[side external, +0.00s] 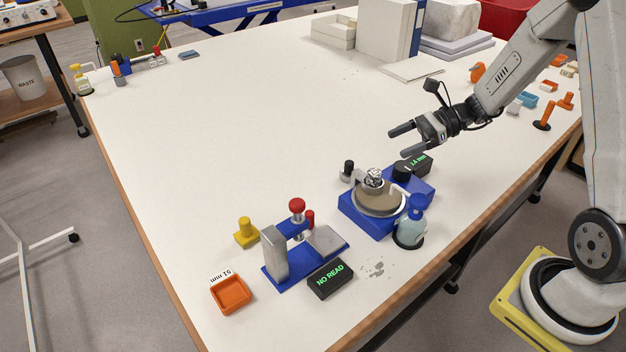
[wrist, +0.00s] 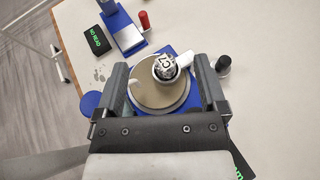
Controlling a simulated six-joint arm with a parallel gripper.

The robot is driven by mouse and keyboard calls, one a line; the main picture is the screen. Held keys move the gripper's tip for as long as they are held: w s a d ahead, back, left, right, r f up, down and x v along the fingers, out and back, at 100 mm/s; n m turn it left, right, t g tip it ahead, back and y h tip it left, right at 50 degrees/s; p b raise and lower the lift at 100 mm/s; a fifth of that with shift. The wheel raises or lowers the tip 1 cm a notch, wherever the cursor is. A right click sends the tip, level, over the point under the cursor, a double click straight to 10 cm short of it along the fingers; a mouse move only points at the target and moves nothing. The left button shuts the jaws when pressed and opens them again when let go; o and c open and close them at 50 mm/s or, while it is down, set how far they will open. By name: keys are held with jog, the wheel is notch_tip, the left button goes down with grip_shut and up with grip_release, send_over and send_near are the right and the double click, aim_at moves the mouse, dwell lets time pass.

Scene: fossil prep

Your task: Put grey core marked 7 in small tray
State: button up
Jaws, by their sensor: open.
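The grey core (side external: 374,175) stands on the round turntable (side external: 378,203) of a blue device. In the wrist view its top (wrist: 165,67) shows dark markings that seem to read C7, and a pale ring surrounds it. My gripper (side external: 405,142) is open and empty, above and behind the core in the side view. In the wrist view the two fingers (wrist: 161,63) lie either side of the core, apart from it. A small orange tray (side external: 231,294) with a label that seems to read 51 mm sits at the front left, looking empty.
A blue-based gauge (side external: 306,255) with a NO READ display (side external: 331,279) stands between turntable and orange tray. A blue-grey bottle (side external: 413,225) is close to the turntable's right. A yellow weight-like piece (side external: 246,233) stands behind the tray. The table's middle is clear.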

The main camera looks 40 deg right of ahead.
notch_tip(320, 180, up, 5)
jog(key=m+g+h, duration=0.6)
jog(key=m+h, duration=0.6)
jog(key=m, duration=2.4)
send_near(373, 173)
jog(key=shift+w+d+f, duration=0.1)
jog(key=shift+f, duration=1.15)
jog(key=shift+d+f, duration=0.1)
jog(key=shift+f, duration=1.15)
